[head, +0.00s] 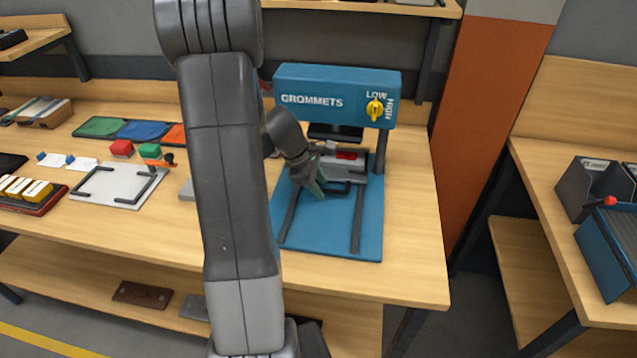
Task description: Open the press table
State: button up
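The blue press (290,90), labelled GROMMETS, stands on the wooden bench with a yellow knob (375,109) between LOW and HIGH. Its grey press table (357,172) sits at the back of two dark rails on the blue base (325,240), partly under the press head. Something red lies on the table. A dark handle (342,188) is at the table's front edge. My gripper (318,189) is at the left end of this handle, pointing down. Whether its fingers touch or enclose the handle is too small to tell. My arm hides the bench left of the press.
The front part of the rails is clear. Left on the bench are a grey plate with black corner pieces (115,186), red and green blocks (122,148), coloured cloths (145,130) and a tray of yellow-labelled items (30,192).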

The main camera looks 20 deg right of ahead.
grip_shut()
jog(key=shift+s, duration=0.1)
jog(key=s+a+b, duration=0.1)
jog(key=s+a, duration=0.2)
jog(key=s, duration=0.1)
jog(key=s+a+b, duration=0.1)
jog(key=s+a, duration=0.2)
jog(key=s, duration=0.2)
jog(key=s+a+b, duration=0.2)
jog(key=s, duration=0.3)
jog(key=shift+s+a, duration=0.15)
jog(key=shift+a, duration=0.25)
grip_release()
jog(key=shift+r, duration=0.1)
